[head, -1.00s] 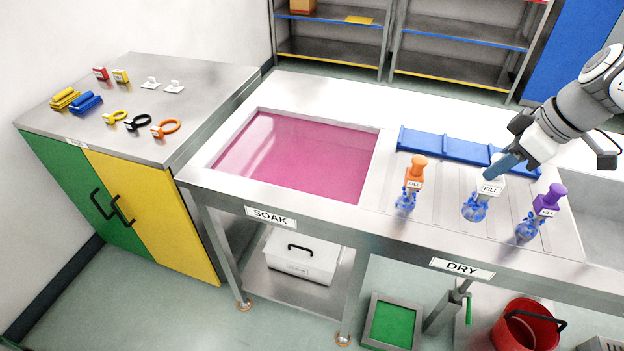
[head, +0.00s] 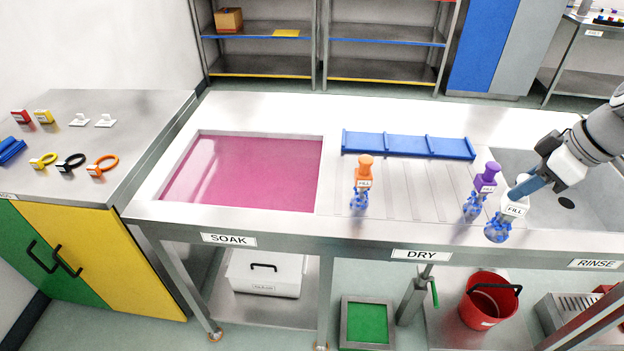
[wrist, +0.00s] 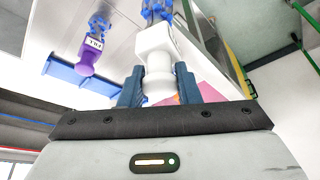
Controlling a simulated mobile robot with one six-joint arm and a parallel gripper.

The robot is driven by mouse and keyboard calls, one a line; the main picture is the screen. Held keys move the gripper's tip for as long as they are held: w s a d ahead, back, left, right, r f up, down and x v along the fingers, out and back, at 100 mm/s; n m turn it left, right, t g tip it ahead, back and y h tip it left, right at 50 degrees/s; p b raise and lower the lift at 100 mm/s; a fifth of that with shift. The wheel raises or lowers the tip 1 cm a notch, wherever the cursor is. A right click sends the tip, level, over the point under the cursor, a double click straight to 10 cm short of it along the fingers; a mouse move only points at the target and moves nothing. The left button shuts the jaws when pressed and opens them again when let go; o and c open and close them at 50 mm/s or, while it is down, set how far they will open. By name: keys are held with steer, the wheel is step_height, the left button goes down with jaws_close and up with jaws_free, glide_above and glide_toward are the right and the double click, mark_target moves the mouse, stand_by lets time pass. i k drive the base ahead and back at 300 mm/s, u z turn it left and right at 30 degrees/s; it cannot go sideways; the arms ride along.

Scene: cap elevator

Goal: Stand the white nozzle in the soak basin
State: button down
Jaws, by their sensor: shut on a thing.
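The white nozzle (head: 515,205) has a FILL label and a blue lower end, and hangs upright at the right of the drying area, near the counter's front edge. My gripper (head: 527,186) is shut on its top. In the wrist view the white nozzle (wrist: 156,62) sits between the two blue fingers of my gripper (wrist: 160,88). The soak basin (head: 245,172), filled with pink liquid, lies at the left of the counter, well away from the gripper. No nozzle stands in it.
An orange nozzle (head: 364,172) and a purple nozzle (head: 485,180) stand on the grooved drying area (head: 420,195); the purple one is close to my gripper. A low blue rack (head: 408,144) lies behind them. The rinse sink (head: 560,205) is at right.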

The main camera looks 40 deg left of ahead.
mark_target(248, 194)
steer(key=u, duration=0.75)
steer(key=i, duration=0.1)
steer(key=z, duration=2.45)
steer(key=k, duration=1.8)
steer(key=u, duration=2.2)
steer(key=i, duration=1.05)
